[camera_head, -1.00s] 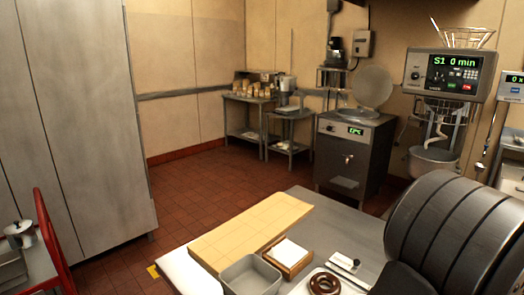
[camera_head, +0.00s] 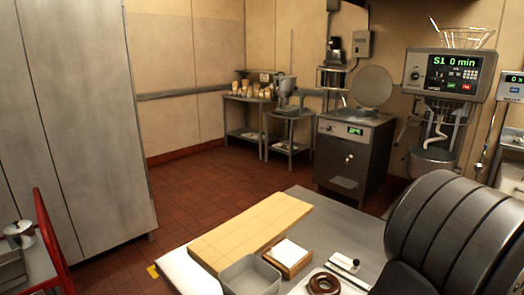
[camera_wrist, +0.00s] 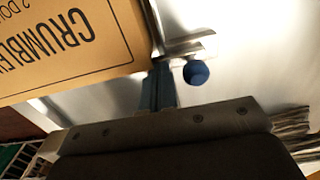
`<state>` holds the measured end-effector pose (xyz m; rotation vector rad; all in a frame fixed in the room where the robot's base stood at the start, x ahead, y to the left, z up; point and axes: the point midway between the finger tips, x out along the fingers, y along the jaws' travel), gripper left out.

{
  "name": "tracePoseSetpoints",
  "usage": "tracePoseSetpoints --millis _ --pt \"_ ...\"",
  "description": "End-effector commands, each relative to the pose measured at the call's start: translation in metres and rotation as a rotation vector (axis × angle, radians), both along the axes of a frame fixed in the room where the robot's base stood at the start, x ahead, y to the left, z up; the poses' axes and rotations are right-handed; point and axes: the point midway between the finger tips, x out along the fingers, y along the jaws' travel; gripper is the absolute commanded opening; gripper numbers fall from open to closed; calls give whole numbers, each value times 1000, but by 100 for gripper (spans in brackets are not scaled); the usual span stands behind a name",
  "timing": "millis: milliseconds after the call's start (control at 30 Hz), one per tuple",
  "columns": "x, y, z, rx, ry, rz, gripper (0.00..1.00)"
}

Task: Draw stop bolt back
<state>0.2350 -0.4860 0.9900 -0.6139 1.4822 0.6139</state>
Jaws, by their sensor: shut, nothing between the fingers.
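In the wrist view, a round blue knob (camera_wrist: 196,73) sits at a metal bracket (camera_wrist: 185,45) on a pale, shiny surface. It may be the stop bolt's knob; the bolt's shaft is not clearly seen. My gripper (camera_wrist: 160,66) reaches up from the bottom middle. Its bluish fingers are shut with nothing between them. The fingertips are just left of the blue knob and close under the bracket; I cannot tell whether they touch either. I cannot make out the gripper or the blue knob in the head view.
A cardboard box (camera_wrist: 60,45) with dark lettering is close on the left. The head view shows a steel table (camera_head: 335,220) with a wooden board (camera_head: 250,230), grey tub (camera_head: 250,275) and brown ring (camera_head: 325,283). A mixer (camera_head: 450,75) stands behind.

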Motion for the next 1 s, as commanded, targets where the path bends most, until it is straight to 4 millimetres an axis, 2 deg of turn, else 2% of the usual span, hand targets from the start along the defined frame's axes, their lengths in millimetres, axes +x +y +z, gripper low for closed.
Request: tracePoseSetpoints --millis 1000 --pt "23 -23 0 0 0 0 0"
